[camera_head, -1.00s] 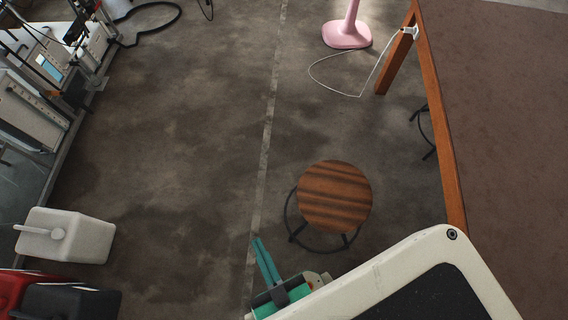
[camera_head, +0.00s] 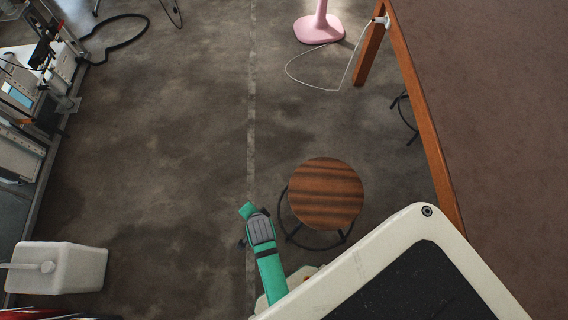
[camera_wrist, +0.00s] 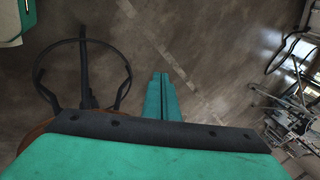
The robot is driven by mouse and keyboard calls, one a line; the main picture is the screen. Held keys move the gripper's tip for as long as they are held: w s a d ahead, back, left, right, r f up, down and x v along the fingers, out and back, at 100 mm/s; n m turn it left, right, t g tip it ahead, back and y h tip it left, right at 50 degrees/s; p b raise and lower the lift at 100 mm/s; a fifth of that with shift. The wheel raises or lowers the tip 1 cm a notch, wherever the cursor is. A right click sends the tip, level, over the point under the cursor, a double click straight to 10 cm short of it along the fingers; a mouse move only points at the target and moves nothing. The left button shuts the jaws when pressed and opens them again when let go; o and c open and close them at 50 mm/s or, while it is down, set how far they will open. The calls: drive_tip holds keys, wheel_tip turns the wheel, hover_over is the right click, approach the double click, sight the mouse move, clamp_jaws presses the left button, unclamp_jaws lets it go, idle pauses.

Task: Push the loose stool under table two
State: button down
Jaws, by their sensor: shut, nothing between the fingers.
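The loose stool, with a round striped brown wooden seat (camera_head: 325,193) and a dark metal ring and legs, stands upright on the floor left of the table. In the wrist view its dark ring and legs (camera_wrist: 84,75) show at the left, with a bit of brown seat behind my gripper's body. A table (camera_head: 480,90) with a brown top and orange-brown wooden edge fills the right side; no number shows on it. My green gripper (camera_head: 247,211) is just left of the stool, apart from the seat. In the wrist view its fingers (camera_wrist: 162,80) are together and empty.
Another dark stool (camera_head: 405,117) shows partly under the table edge. A pink stand (camera_head: 318,28) and a white cable (camera_head: 325,87) lie near the table's far leg. A white box (camera_head: 62,268) and equipment (camera_head: 35,100) are at the left. The middle floor is clear.

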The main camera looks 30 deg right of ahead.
drive_tip(key=w+d+r+m+g+y, duration=0.15)
drive_tip(key=w+d+m+g, duration=0.35)
drive_tip(key=d+m, duration=0.5)
drive_tip(key=s+d+f+n, duration=0.1)
drive_tip(key=s+d+f, duration=0.1)
drive_tip(key=d+f, duration=0.3)
drive_tip(key=shift+d+f+n, duration=0.15)
drive_tip(key=shift+f+n, duration=0.15)
drive_tip(key=shift+f, duration=2.05)
drive_tip(key=shift+s+h, duration=0.1)
drive_tip(key=shift+h, duration=0.15)
